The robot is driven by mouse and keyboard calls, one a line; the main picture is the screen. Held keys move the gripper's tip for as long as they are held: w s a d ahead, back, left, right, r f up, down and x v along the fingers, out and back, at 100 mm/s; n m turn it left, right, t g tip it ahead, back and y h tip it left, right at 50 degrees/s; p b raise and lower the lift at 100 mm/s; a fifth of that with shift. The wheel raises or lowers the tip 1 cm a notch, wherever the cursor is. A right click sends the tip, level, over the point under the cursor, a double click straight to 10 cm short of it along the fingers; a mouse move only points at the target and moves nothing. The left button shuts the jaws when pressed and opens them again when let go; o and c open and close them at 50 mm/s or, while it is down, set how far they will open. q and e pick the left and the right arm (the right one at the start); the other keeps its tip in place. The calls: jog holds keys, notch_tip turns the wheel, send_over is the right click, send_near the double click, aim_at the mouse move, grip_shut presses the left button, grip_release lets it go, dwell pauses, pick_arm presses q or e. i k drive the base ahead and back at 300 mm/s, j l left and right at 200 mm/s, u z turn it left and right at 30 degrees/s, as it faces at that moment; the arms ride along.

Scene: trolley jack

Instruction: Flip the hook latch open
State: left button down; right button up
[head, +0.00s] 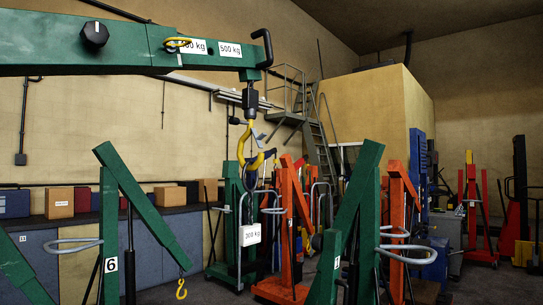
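A yellow hook (242,148) hangs upright from a dark swivel (250,100) under the end of a green crane boom (130,47). Its curved tip points up to the right. A small grey piece (259,134), which looks like the latch, sits at the upper right side of the hook. It is too small to tell whether it closes the mouth. Neither of my grippers shows in the head view, and nothing of mine is seen touching the hook.
Green crane frames stand close in front at left (140,205) and right (345,225). Orange cranes (290,230) stand behind the hook. A workbench (180,230) with boxes runs along the left wall. The air left of the hook looks clear.

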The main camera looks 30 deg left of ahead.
aim_at(258, 138)
jog(key=i, duration=0.95)
jog(key=u, duration=0.55)
